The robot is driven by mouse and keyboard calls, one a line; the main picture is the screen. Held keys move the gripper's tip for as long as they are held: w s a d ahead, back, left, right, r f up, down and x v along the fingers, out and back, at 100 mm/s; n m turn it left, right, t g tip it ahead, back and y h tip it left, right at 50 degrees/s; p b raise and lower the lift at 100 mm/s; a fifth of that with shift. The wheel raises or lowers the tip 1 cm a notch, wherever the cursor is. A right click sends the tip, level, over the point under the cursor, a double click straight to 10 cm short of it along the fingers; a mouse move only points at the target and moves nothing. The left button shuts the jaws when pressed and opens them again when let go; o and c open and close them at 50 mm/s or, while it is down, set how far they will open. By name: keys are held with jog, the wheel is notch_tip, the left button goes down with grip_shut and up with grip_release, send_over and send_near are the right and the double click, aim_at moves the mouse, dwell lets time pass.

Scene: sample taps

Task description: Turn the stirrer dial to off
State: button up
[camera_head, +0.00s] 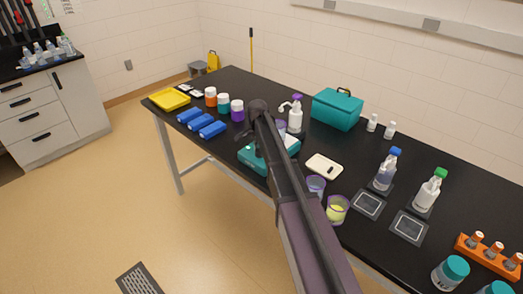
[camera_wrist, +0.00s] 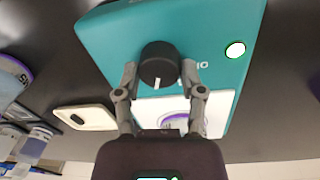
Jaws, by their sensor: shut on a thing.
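The stirrer is a teal box (camera_wrist: 110,45) with a white top plate (camera_wrist: 222,103). It also shows in the head view (camera_head: 250,160), partly behind my arm. Its black round dial (camera_wrist: 160,60) is on the teal face, with a white pointer mark facing the plate side in the wrist view. A green light (camera_wrist: 235,49) glows on the same face. My gripper (camera_wrist: 160,72) is shut on the dial, one finger on each side. In the head view my arm hides the dial and fingertips.
A beaker (camera_head: 281,126) stands at the stirrer, partly hidden by my arm. A white spray bottle (camera_head: 295,118) and a teal case (camera_head: 337,109) are behind it. A pale flat device (camera_head: 324,167) and a cup of yellow liquid (camera_head: 337,211) are to the right. Blue racks (camera_head: 212,130) are left.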

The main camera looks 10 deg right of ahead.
jog(key=shift+a, duration=0.15)
jog(key=n, duration=0.4)
jog(key=shift+s+a+n, duration=0.1)
jog(key=shift+n, duration=0.2)
jog(key=n, duration=0.4)
jog(key=shift+n, duration=0.3)
jog(key=n, duration=0.4)
jog(key=shift+s+t, duration=0.1)
jog(key=shift+t, duration=0.2)
jog(key=n, duration=0.4)
jog(key=shift+n, duration=0.3)
jog(key=o, duration=1.2)
jog(key=shift+c, duration=0.2)
